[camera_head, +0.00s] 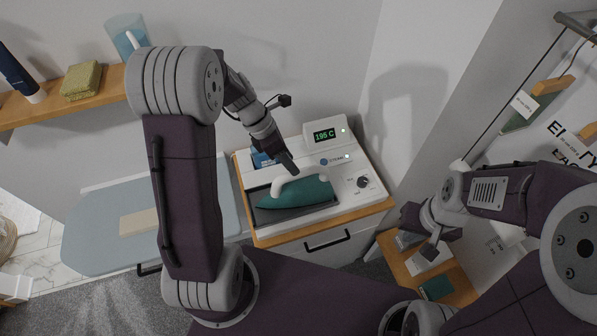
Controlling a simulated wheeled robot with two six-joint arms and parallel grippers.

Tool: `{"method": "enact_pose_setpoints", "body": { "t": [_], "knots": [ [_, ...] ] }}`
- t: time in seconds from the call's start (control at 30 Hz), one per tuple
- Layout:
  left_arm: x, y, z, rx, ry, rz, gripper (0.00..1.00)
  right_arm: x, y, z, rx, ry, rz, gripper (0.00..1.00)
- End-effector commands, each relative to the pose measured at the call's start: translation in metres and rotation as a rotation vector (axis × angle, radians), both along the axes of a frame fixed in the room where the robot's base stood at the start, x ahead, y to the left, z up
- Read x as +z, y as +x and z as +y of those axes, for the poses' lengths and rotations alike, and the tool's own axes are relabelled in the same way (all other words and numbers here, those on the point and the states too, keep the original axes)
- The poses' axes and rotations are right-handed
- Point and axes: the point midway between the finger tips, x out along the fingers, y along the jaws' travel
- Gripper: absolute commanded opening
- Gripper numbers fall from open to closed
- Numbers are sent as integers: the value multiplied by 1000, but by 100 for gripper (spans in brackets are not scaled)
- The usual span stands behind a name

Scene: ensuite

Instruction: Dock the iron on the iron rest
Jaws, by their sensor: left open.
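The teal iron (303,196) with a white handle lies on the dark iron rest (263,213), set in a white station on a wooden-topped cabinet. My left gripper (287,168) is just above the iron, at the back of its handle, with its jaws open; whether it touches the handle is unclear. The iron's underside is hidden. My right gripper (433,247) is at the right, away from the iron, above a small wooden shelf; its jaws are too small to judge.
The station has a display box (324,134) reading 195 C and a black knob (363,182). A pale blue ironing board (95,235) lies to the left. A wooden wall shelf (110,88) holds a cup, a sponge-like block and a dark bottle. A wooden shelf (457,292) stands at right.

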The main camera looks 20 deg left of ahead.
Motion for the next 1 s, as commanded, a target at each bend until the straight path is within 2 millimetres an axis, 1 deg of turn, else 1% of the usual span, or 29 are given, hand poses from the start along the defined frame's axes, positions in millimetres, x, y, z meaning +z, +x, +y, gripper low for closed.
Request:
{"method": "enact_pose_setpoints", "body": {
  "t": [0.03,0.1,0.2,0.33,0.37,0.4,0.47,0.57,0.6,0.67,0.7,0.8,0.9,1.0],
  "knots": [
    [8,0,5,2,1,-5,45,-1,0,0,0,0,0,0],
    [17,0,9,1,1,-3,45,-1,0,0,0,0,0,0],
    [24,-1,12,1,0,-1,45,-1,0,0,0,0,0,0],
    [26,-3,12,-9,3,-2,45,-1,0,0,0,0,0,0],
    [25,-5,12,-31,11,-10,45,-1,0,0,0,0,0,0],
    [23,-10,11,-97,32,-31,45,-1,0,0,0,0,0,0],
    [19,-25,10,-281,91,-93,45,-1,0,0,0,0,0,0],
    [9,-59,11,-772,224,-235,45,-1,0,0,0,0,0,0],
    [5,-72,13,-988,271,-288,45,-1,0,0,0,0,0,0],
    [1,-89,15,-1300,328,-362,45,-1,0,0,0,0,0,0],
    [-1,-99,16,-1490,356,-401,45,-1,0,0,0,0,0,0],
    [-5,-117,18,-1866,400,-474,45,-1,0,0,0,0,0,0],
    [-8,-125,19,-2070,416,-512,45,-1,0,0,0,0,0,0],
    [-8,-127,19,-2129,419,-521,45,-1,0,0,0,0,0,0]
  ]
}}
